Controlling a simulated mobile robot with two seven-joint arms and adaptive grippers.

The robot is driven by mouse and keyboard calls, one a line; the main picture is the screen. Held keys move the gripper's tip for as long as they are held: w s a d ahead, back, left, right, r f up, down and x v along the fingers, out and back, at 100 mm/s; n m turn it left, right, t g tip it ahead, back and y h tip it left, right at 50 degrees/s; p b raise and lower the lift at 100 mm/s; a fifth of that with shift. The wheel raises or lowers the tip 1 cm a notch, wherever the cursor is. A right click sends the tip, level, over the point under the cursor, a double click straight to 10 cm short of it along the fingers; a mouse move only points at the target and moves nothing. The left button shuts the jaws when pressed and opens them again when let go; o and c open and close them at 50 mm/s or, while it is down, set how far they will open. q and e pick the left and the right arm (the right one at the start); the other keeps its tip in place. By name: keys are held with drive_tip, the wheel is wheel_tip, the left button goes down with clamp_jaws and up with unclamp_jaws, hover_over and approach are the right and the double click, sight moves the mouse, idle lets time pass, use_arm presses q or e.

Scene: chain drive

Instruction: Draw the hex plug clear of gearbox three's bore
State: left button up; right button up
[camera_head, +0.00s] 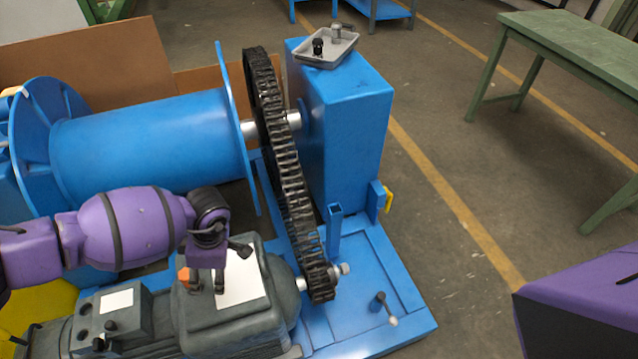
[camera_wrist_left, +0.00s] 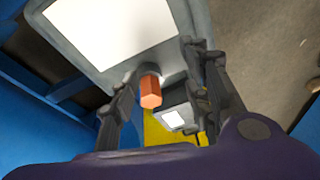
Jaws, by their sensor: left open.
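The hex plug is a small orange six-sided piece; in the left wrist view (camera_wrist_left: 151,92) its end face points toward the camera. Its far end meets a dark round collar (camera_wrist_left: 149,69) at the edge of a grey housing with a white plate; how deep it sits is hidden. In the head view the plug (camera_head: 183,274) shows as an orange spot beside my left gripper (camera_head: 207,287). That gripper points down over the grey housing (camera_head: 241,306). In the left wrist view its open fingers (camera_wrist_left: 160,70) stand on either side of the plug, with visible gaps.
A black chain (camera_head: 287,170) runs beside a tall blue case (camera_head: 345,125), with a blue drum (camera_head: 150,142) to the left. A tray (camera_head: 326,50) with small parts tops the case. My right arm shows at lower right.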

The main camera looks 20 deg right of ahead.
sight(187, 272)
use_arm(q)
drive_tip(key=w+a+r+t+y, duration=0.1)
drive_tip(key=w+a+r, duration=0.1)
drive_tip(key=w+a, duration=0.2)
drive_tip(key=x, duration=0.7)
drive_tip(key=shift+w+d+f+b, duration=0.1)
drive_tip(key=shift+b, duration=0.3)
use_arm(e)
drive_tip(key=shift+f, duration=0.45)
